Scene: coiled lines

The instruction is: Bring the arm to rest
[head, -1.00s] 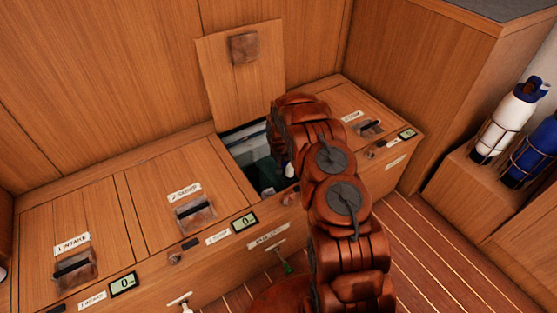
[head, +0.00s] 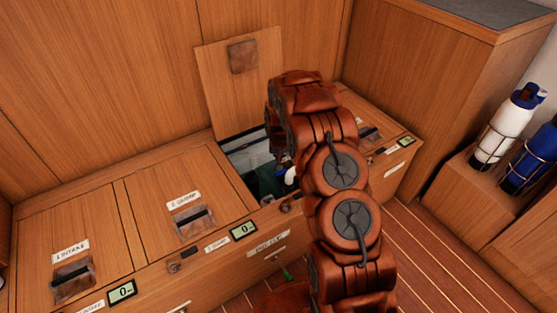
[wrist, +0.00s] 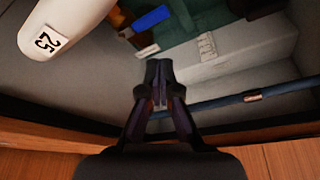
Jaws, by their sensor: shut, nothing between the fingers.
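My arm (head: 343,170) rises from the bottom of the head view and bends over the open compartment (head: 237,142) in the wooden bench. Its far end hides part of that opening, and my gripper is hidden behind it in the head view. In the wrist view my gripper (wrist: 158,70) is shut with its fingertips together and nothing between them. It points into the compartment, above its pale floor (wrist: 235,80). A white rounded object with a "25" label (wrist: 47,40) is at the upper left of that view, apart from the fingers.
A raised wooden lid (head: 243,75) stands behind the opening. Closed lids with latches (head: 188,212) lie to its left. A dark blue rod or hose (wrist: 215,105) crosses the compartment near the fingers. White and blue bottles (head: 508,125) sit in racks at the right.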

